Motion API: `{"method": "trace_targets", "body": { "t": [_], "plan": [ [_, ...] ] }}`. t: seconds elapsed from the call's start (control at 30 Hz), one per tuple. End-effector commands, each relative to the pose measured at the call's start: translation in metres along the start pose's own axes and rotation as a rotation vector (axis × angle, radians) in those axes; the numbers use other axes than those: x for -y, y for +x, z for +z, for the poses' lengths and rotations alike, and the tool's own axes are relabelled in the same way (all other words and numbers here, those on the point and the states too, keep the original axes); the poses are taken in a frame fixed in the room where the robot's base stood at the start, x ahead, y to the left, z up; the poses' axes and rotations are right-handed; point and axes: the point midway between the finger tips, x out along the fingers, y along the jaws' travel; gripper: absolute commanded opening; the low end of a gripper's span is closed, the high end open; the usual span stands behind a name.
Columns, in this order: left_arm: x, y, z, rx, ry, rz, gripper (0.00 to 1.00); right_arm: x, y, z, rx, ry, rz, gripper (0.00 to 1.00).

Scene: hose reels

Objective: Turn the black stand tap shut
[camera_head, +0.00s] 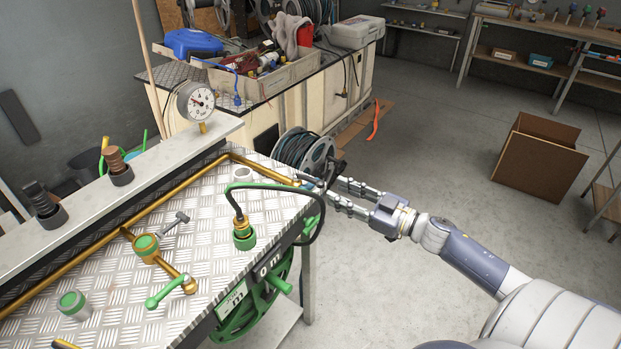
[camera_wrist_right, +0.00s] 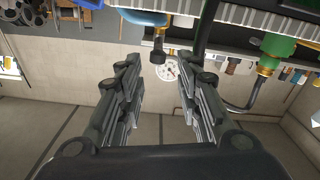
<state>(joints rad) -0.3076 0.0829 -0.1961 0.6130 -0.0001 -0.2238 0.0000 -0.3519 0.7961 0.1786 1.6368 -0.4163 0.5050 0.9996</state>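My right gripper (camera_head: 335,191) is open and empty beside the far right corner of the metal-plate bench (camera_head: 210,215). Its spread fingers also show in the wrist view (camera_wrist_right: 162,78). A small dark fitting (camera_head: 309,181) sits at the bench corner, at the end of the brass pipe, just left of the fingertips. In the wrist view a dark round-ended part (camera_wrist_right: 158,46) lies ahead, between the finger lines; it appears untouched. I cannot tell for certain that this is the black stand tap, nor its handle angle. My left gripper is not in view.
A grey T-handle (camera_head: 175,222), a green lever (camera_head: 164,294) and a green hose connector (camera_head: 243,234) with a black hose stand on the bench. A hose reel (camera_head: 301,152) stands behind the gripper. A pressure gauge (camera_head: 196,101) stands at the back.

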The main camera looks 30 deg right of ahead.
Motion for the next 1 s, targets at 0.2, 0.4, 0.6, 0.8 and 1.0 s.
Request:
{"method": "trace_targets", "body": {
  "t": [0.2,0.4,0.6,0.8,1.0],
  "plan": [
    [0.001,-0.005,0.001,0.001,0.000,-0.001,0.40,-0.002,0.032,-0.002,-0.003,0.000,0.004,0.32],
    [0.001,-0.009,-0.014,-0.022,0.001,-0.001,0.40,-0.002,0.061,-0.001,-0.002,0.001,0.005,0.32],
    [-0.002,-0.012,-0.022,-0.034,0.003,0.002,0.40,-0.002,0.085,0.000,-0.001,0.002,0.006,0.32],
    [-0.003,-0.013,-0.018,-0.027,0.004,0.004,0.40,-0.002,0.096,0.001,0.001,0.001,0.005,0.32],
    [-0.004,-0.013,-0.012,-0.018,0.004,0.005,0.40,-0.001,0.098,0.001,0.002,0.001,0.004,0.32]
  ]
}}
